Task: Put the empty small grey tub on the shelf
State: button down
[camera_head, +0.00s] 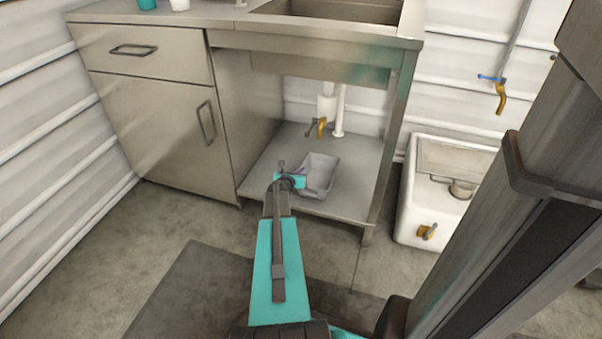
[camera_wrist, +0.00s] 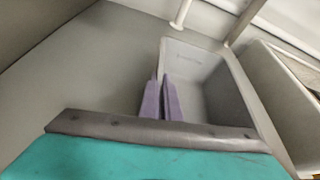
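The small grey tub (camera_head: 322,172) is upright in the open bay under the sink, on or just above the grey shelf (camera_head: 268,165). In the wrist view the tub (camera_wrist: 208,75) looks empty. My gripper (camera_head: 301,174) is at the tub's left wall. In the wrist view the two purple fingers of my gripper (camera_wrist: 161,92) are close together, one on each side of that wall, and look shut on it. The tub's underside is hidden, so I cannot tell whether it touches the shelf.
White drain pipes (camera_head: 338,110) and a brass tap (camera_head: 321,128) stand behind the tub. A closed drawer and door cabinet (camera_head: 160,120) is on the left. A white container with a tap (camera_head: 436,215) stands on the floor at right. The shelf's left part is clear.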

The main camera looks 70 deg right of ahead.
jog(key=c, duration=2.4)
grip_release()
jog(key=shift+f, duration=0.15)
jog(key=shift+c, duration=0.2)
jog(key=o, duration=0.4)
jog(key=shift+o, duration=0.2)
jog(key=shift+r, duration=0.25)
jog(key=shift+p+v, duration=0.3)
jog(key=shift+v, duration=0.8)
jog(key=p+v, duration=0.2)
jog(key=v, duration=0.7)
jog(key=shift+a, duration=0.35)
jog(key=shift+r, duration=0.1)
